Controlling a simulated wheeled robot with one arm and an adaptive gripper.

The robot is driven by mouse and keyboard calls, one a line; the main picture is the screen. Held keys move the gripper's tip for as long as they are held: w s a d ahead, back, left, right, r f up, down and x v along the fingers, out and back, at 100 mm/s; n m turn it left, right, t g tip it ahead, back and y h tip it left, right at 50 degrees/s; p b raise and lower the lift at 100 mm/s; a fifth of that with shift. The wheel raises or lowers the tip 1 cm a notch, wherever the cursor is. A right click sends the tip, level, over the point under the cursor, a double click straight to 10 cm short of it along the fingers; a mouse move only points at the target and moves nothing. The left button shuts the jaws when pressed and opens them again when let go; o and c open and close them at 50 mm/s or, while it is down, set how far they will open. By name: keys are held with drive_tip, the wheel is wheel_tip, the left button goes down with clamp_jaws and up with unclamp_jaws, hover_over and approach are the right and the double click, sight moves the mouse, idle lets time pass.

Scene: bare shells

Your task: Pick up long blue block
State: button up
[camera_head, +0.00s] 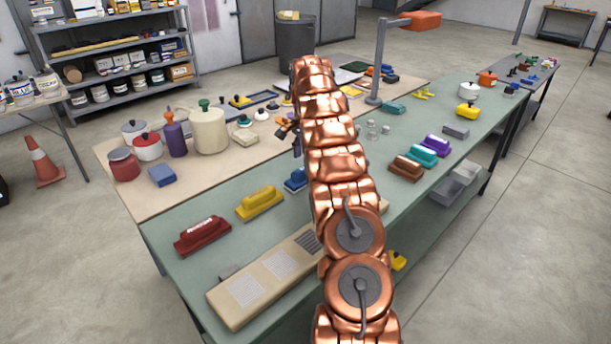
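A blue block (296,181) lies on the green tabletop, right of a yellow block. My copper arm covers its right part, so I cannot tell its full length. A shorter blue block (162,176) sits on the beige mat near the left edge. My arm reaches up and away over the table. What seems to be my gripper (288,130) shows only as small dark and copper parts at the arm's left side. Its fingers are mostly hidden, and I cannot see whether it is open or holds anything.
A dark red block (203,235), a yellow block (260,203) and a long beige case (262,279) lie in front. Canisters, including a cream one (210,131), stand at the left. Brown (406,168), teal and purple blocks lie right. A grey post (380,62) rises behind.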

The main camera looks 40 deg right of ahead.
drive_tip(key=shift+d+f+p, duration=0.1)
drive_tip(key=shift+f+p, duration=0.85)
drive_tip(key=shift+f, duration=1.7)
drive_tip(key=shift+c, duration=0.2)
clamp_jaws()
